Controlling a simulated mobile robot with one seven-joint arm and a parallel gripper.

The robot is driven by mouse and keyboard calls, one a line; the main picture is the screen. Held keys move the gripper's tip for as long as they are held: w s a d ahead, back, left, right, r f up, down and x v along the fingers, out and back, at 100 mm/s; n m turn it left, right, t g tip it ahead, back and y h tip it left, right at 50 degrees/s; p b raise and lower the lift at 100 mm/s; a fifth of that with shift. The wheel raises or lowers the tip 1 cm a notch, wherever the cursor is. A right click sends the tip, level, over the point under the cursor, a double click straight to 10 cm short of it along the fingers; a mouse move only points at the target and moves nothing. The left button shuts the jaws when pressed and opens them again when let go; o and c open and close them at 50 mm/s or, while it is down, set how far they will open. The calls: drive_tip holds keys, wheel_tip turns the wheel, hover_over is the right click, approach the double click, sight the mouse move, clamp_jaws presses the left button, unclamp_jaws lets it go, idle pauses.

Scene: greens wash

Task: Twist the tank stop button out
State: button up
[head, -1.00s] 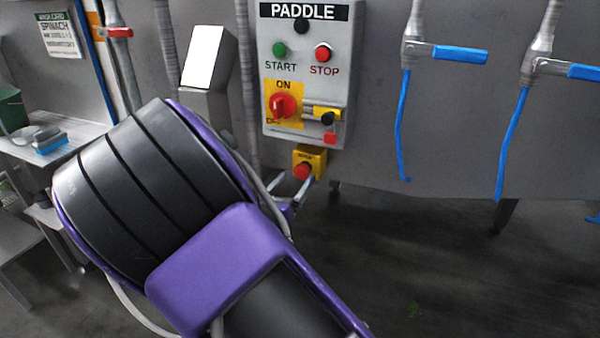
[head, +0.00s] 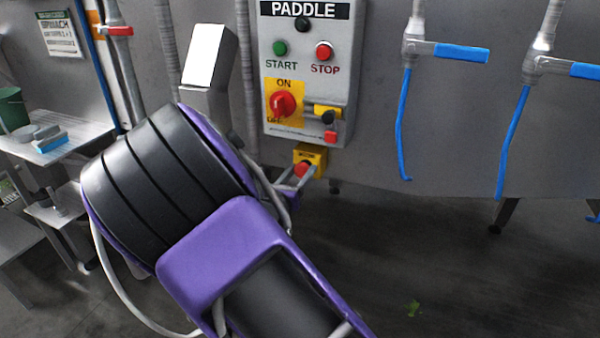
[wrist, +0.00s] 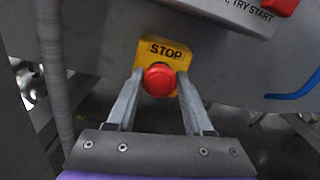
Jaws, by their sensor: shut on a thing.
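The tank stop button is a red mushroom button (wrist: 159,80) on a yellow box (wrist: 152,52) marked STOP. In the head view the red button (head: 302,170) and its yellow box (head: 311,154) sit just below the grey PADDLE panel. My gripper (wrist: 158,84) has one finger on each side of the red button and is shut on it. In the head view my gripper (head: 297,174) reaches the button from the lower left, and its fingers partly cover the button and box.
The PADDLE panel (head: 341,92) with START, STOP and a red ON switch is just above. Blue-handled valves (head: 460,53) with blue hoses hang at the right. A vertical pipe (wrist: 53,60) runs close at left. A side table (head: 85,133) stands at far left.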

clamp_jaws()
